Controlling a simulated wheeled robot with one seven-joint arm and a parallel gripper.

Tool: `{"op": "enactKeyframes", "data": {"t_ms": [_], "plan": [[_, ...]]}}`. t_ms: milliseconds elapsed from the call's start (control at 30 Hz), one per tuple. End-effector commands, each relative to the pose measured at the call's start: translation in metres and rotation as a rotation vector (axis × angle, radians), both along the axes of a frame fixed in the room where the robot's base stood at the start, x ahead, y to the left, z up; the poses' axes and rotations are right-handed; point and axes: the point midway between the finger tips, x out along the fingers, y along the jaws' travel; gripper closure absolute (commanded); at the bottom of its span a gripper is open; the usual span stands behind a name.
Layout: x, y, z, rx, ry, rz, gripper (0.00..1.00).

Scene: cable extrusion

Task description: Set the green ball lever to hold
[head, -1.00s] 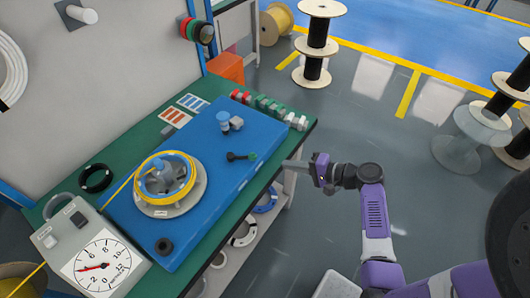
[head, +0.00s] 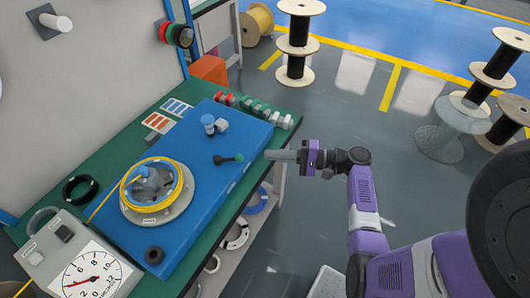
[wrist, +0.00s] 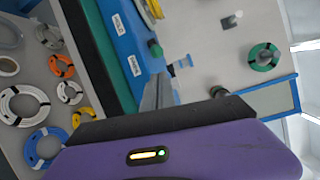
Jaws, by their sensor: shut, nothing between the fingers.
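The green ball lever (head: 228,159) is a short black arm on the blue bench top, its green ball pointing right toward the bench's front edge. In the wrist view the green ball (wrist: 155,48) shows just beyond the fingertips, beside two white labels on the blue edge. One label (wrist: 118,23) reads HOLD; the other (wrist: 134,66) is hard to read. My gripper (head: 268,154) is shut and empty, just right of the ball with a small gap, at the bench's front edge. Its fingers (wrist: 158,94) also show in the wrist view.
A grey-blue clamp-like fitting (head: 213,124) stands behind the lever. A yellow-rimmed reel (head: 152,187) sits to its left, with a dial box (head: 90,275) farther left. Several small red and green blocks line the bench's far right end.

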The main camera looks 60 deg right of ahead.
Motion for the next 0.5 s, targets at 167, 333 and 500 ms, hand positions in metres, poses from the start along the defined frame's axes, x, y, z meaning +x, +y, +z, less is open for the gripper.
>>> {"op": "enactKeyframes", "data": {"t_ms": [167, 333, 500], "plan": [[0.029, 0.012, 0.000, 0.001, 0.001, 0.003, 1.00], [0.055, 0.023, -0.002, 0.000, 0.000, 0.002, 1.00], [0.072, 0.030, -0.004, 0.001, 0.000, 0.000, 1.00]]}}
